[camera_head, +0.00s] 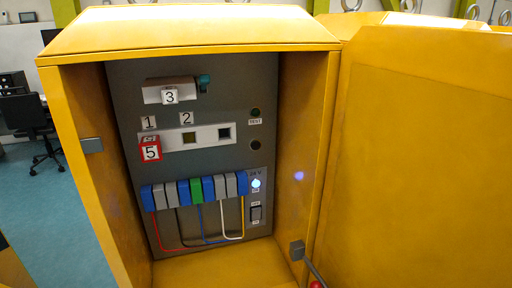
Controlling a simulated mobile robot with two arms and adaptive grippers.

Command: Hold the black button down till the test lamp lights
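A yellow cabinet (190,27) stands open, with a grey panel (130,95) inside it. The test lamp (255,112) is a small round dark-green lamp at the panel's upper right, above a TEST label (255,121), and looks unlit. Below the label is a round black button (255,145). Nothing touches the round button. Neither of my grippers is in view.
The yellow door (415,150) is swung open to the right. A grey latch with a lever (297,250) juts out at the lower right opening. A blue-white light (256,183) glows beside blue, grey and green terminals (196,190) with coloured wires. The cabinet front is unobstructed.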

